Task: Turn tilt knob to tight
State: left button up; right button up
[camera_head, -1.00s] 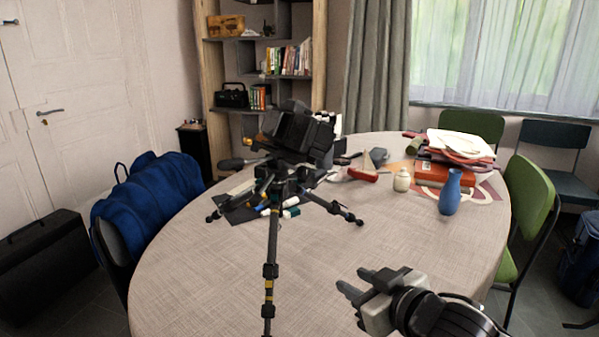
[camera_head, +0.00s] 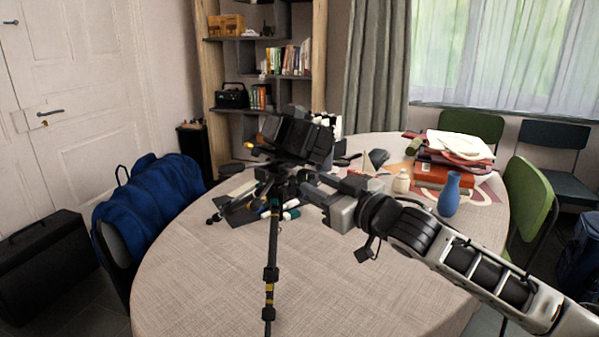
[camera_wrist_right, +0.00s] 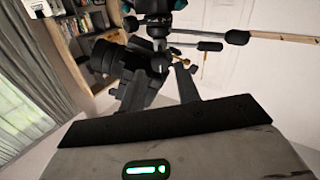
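A black camera (camera_head: 300,138) sits tilted on the tripod (camera_head: 271,260), which stands at the table with legs spread. The tripod head also shows upside down at the top of the right wrist view (camera_wrist_right: 155,25). A small yellow-tipped part (camera_head: 249,146) sticks out left of the camera. I cannot tell which part is the tilt knob; the area under the camera is dark and partly behind my gripper. My right gripper (camera_head: 312,187) reaches in from the right, just below the camera. Its two dark fingers (camera_wrist_right: 158,84) are apart, near the tripod head; contact is unclear. My left gripper is out of view.
The round table (camera_head: 200,285) holds a blue vase (camera_head: 449,194), a cream jar (camera_head: 402,182), stacked books (camera_head: 445,174) and small tools behind the tripod.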

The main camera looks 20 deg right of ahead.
aim_at(307, 179)
jog(key=x, duration=0.6)
jog(key=shift+w, duration=0.25)
grip_shut()
